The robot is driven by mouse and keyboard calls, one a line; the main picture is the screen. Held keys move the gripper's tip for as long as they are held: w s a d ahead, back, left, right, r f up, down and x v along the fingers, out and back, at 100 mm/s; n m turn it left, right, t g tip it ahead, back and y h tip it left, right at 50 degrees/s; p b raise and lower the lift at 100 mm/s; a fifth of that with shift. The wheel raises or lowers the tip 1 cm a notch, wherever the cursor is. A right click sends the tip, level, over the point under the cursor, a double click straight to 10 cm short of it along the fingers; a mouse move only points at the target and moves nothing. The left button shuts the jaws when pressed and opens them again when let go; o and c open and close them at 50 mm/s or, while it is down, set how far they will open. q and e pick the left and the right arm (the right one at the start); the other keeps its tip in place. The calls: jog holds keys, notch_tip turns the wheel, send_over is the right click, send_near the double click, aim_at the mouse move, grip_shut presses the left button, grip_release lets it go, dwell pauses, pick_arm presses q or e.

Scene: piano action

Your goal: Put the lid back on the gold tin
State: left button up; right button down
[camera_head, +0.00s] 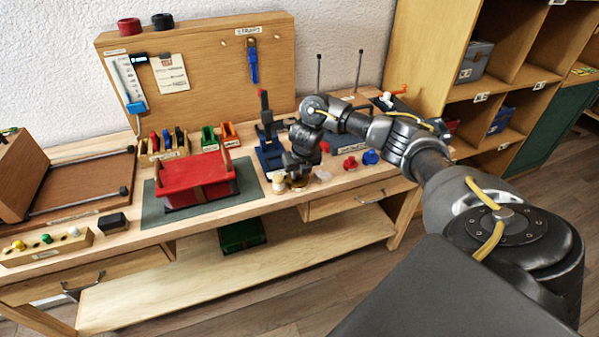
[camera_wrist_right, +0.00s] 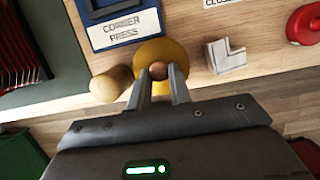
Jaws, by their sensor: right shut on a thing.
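In the right wrist view, the fingers of my right gripper (camera_wrist_right: 158,88) are shut on the small brown knob (camera_wrist_right: 158,70) of a round gold lid (camera_wrist_right: 176,50). The gold disc shows around and beyond the fingertips, close over the bench's front part. I cannot tell the tin's body apart from the lid, nor whether the lid touches a tin. In the head view, my right gripper (camera_head: 298,178) points down near the bench's front edge, and its fingertips are too small to read. My left gripper is not in view.
A wooden cylinder (camera_wrist_right: 110,85) stands left of the lid and a light grey L-shaped piece (camera_wrist_right: 226,56) lies right. The blue corner press (camera_wrist_right: 122,24) is just behind. A red round thing (camera_wrist_right: 306,24) is farther right. A red case (camera_head: 195,180) rests on a green mat (camera_head: 160,213).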

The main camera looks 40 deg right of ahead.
dwell(0.3)
jog(key=c, duration=1.2)
grip_release()
jog(key=shift+o, duration=0.4)
jog(key=o, duration=0.4)
jog(key=shift+r, duration=0.15)
jog(key=shift+r+p, duration=3.1)
jog(key=shift+r, duration=0.3)
jog(key=shift+c, duration=0.2)
